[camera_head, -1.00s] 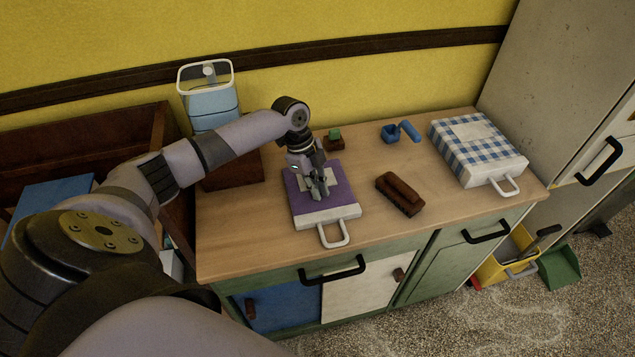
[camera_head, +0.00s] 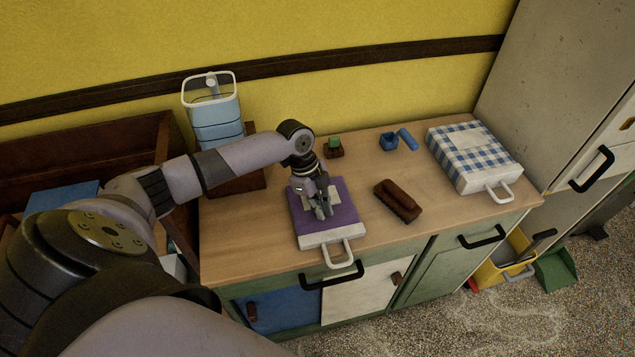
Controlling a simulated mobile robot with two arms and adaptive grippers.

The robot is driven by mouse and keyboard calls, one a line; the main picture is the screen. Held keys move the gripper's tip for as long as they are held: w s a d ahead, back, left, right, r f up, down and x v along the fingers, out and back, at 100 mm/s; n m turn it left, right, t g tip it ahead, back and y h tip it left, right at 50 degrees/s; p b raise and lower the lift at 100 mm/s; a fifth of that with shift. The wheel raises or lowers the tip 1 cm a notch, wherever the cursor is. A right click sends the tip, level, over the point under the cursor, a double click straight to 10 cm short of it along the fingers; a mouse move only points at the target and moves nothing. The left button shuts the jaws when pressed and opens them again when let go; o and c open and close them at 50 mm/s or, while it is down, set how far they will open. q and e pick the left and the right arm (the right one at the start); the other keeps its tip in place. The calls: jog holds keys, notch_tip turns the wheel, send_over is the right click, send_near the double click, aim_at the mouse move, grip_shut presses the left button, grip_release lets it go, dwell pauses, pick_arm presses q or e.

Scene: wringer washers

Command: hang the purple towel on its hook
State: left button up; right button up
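The purple towel (camera_head: 340,214) lies folded flat on the wooden counter, with a pale band along its front edge. A white loop (camera_head: 338,254) on that edge sticks out over the counter's front edge. My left gripper (camera_head: 321,212) points down onto the middle of the towel, its fingers close together on the cloth. The towel has moved with it, so it appears shut on the towel, though the fingertips are small. A pale patch on the towel is partly hidden behind the gripper. I cannot make out the hook. My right gripper is not in view.
On the counter (camera_head: 245,247) are a brown brush (camera_head: 398,200), a small blue item (camera_head: 389,142) and a blue-checked folded cloth (camera_head: 473,155). A black drawer handle (camera_head: 332,276) sits just below the loop. A blue-white container (camera_head: 215,115) stands behind my arm.

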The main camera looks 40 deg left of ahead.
aim_at(327, 230)
pick_arm(q)
jog(key=shift+s+d+f+p, duration=0.2)
jog(key=shift+s+d+p, duration=0.85)
jog(key=shift+s+d, duration=0.3)
jog(key=shift+r, duration=0.1)
notch_tip(327, 230, up, 7)
jog(key=p, duration=0.6)
jog(key=shift+w, duration=0.25)
jog(key=shift+a, duration=0.1)
